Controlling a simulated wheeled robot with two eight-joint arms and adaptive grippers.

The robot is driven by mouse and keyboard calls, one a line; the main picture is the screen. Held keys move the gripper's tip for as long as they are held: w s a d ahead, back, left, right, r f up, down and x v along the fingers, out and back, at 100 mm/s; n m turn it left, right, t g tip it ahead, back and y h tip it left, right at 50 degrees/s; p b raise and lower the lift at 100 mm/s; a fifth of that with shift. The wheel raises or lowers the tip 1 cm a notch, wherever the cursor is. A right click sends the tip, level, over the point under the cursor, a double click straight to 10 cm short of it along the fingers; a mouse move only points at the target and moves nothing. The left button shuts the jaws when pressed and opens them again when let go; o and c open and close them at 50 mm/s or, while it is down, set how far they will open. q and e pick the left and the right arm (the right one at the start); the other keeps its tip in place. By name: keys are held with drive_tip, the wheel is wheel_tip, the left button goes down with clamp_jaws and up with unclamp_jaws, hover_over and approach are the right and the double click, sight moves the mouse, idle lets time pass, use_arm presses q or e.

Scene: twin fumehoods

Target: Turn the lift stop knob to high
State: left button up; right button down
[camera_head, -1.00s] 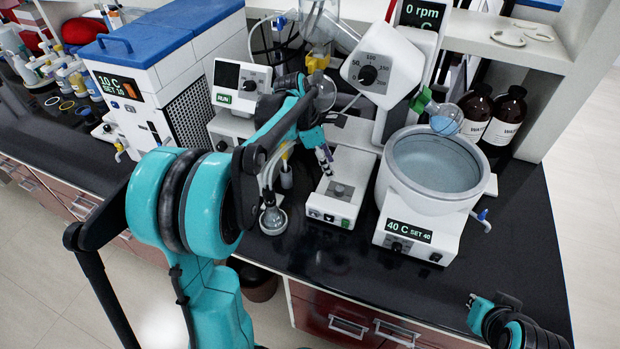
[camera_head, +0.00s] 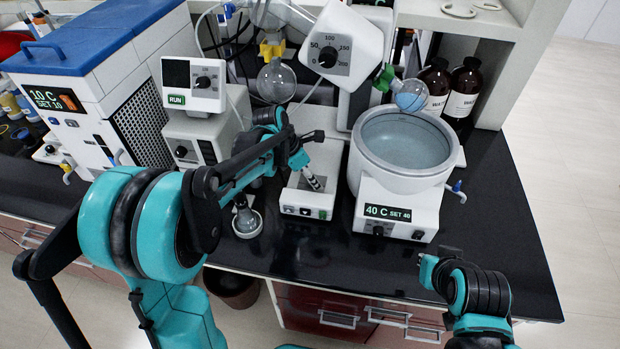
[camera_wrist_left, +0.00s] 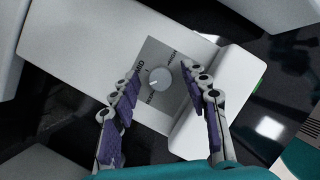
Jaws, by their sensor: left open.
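The lift stop knob (camera_wrist_left: 160,78) is a round grey dial on a darker labelled plate (camera_wrist_left: 147,60), seen in the left wrist view. Its light mark points to the lower left; the small labels are hard to read. My left gripper (camera_wrist_left: 158,82) is open, with one finger on each side of the knob and visible gaps to it. In the head view my left gripper (camera_head: 312,178) points down over the white lift base (camera_head: 308,198), and the knob is hidden there. My right gripper (camera_head: 421,260) is near the bench's front edge, away from the base; its fingers are too small to judge.
A heating bath (camera_head: 400,205) stands right of the lift base. A round flask (camera_head: 248,222) is to the left, and another glass bulb (camera_head: 276,82) hangs behind. A white unit with a dial (camera_head: 180,140) stands back left. The black bench (camera_head: 330,255) is clear in front.

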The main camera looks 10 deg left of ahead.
use_arm(q)
clamp_jaws()
idle(0.3)
drive_tip(key=shift+w+m+g+h+p, duration=0.15)
drive_tip(key=shift+m+g+p, duration=0.35)
drive_tip(key=shift+m, duration=1)
drive_tip(key=shift+m+g+h+p, duration=0.25)
drive_tip(key=shift+m+g, duration=0.45)
drive_tip(key=shift+m, duration=0.8)
